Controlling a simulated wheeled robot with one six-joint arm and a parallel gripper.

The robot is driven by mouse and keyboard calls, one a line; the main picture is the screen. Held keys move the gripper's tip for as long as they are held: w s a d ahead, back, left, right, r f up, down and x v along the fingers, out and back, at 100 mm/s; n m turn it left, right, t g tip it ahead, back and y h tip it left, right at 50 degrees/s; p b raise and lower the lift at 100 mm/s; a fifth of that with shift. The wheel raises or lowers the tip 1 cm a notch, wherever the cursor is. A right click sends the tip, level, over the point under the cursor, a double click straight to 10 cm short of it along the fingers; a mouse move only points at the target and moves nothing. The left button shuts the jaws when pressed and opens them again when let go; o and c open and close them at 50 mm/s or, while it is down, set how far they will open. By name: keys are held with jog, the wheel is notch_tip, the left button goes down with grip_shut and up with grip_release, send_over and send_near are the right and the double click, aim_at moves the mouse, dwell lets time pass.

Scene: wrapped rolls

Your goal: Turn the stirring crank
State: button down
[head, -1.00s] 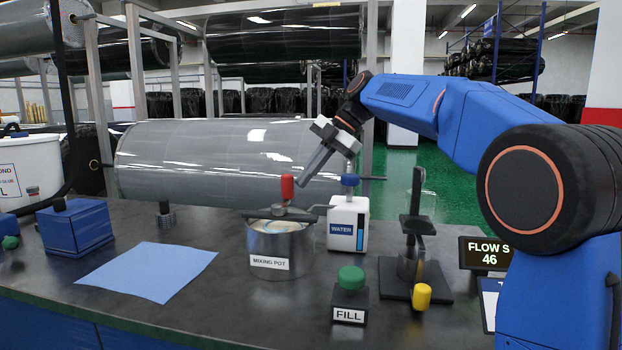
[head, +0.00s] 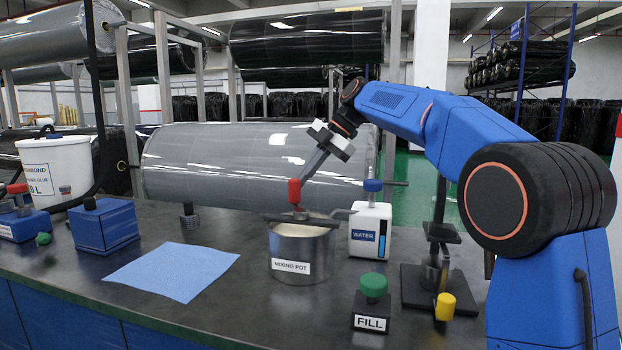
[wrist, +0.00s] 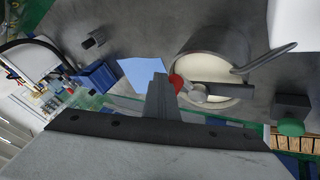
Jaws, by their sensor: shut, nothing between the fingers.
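The mixing pot (head: 303,253) is a steel pot with a "MIXING POT" label, standing on the dark bench. A crank bar (head: 312,217) lies across its top, with an upright red handle (head: 294,191) at its near left. In the wrist view the red handle (wrist: 176,83) is beside my fingertips, and pale liquid (wrist: 207,66) shows in the pot. My gripper (head: 304,178) is shut and empty, pointing down-left, with its tips at or very near the upper right side of the red handle. I cannot tell whether they touch.
A white water container (head: 370,230) stands close right of the pot. The green FILL button (head: 373,287) is in front of it, and a black stand (head: 437,262) is further right. A blue sheet (head: 172,271) lies flat at left, beside a blue box (head: 106,225).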

jog(key=shift+a+n+g, duration=0.7)
jog(key=shift+a+n, duration=0.2)
jog(key=shift+n, duration=0.3)
jog(key=v, duration=0.7)
jog(key=shift+r, duration=0.15)
dwell(0.5)
